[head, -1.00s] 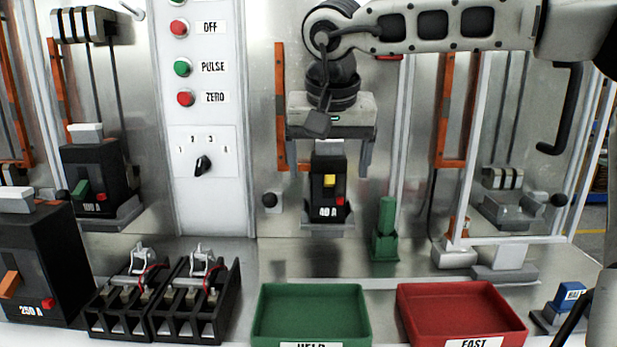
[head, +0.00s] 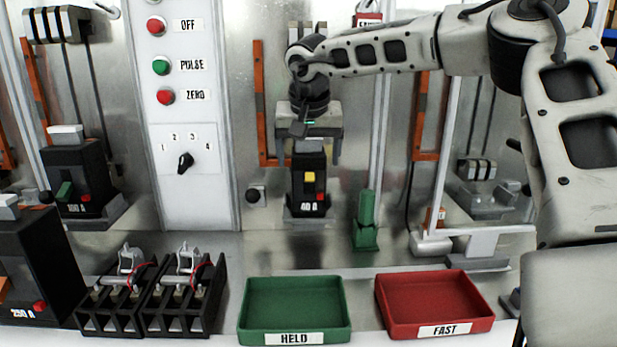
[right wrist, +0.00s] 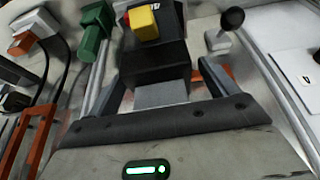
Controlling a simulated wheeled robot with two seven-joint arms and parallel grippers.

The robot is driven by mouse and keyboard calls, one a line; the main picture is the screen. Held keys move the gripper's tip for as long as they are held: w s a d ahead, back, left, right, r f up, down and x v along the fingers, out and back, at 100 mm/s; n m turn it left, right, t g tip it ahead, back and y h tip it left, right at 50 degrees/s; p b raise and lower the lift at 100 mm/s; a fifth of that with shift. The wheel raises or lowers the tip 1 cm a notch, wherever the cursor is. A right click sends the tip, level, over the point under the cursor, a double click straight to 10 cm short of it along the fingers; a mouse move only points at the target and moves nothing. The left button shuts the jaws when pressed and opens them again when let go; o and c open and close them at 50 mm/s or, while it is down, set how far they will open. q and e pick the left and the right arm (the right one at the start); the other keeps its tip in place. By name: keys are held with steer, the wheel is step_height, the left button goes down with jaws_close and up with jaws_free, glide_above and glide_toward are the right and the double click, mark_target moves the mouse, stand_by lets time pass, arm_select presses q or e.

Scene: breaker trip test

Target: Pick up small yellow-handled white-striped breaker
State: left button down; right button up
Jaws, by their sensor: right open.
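The small black breaker (head: 308,185) marked 40 A has a yellow handle and a red button on its front and a pale top. It stands upright in the middle bay. My right gripper (head: 308,158) is open above it, with one finger on each side of its upper part. In the right wrist view the breaker (right wrist: 155,60) lies between the two fingers, its yellow handle facing away from the palm. I cannot tell whether the fingers touch it. My left gripper is not in view.
A green tray marked HELD (head: 245,318) and a red tray marked FAST (head: 385,312) stand in front. A green post (head: 365,222) is right of the breaker and a black knob (head: 253,196) left. Larger breakers (head: 78,185) and black open-topped holders (head: 160,325) are at left.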

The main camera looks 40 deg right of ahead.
steer(key=shift+f, duration=0.1)
steer(key=c, duration=1.7)
jaws_close()
steer(key=shift+r, duration=0.2)
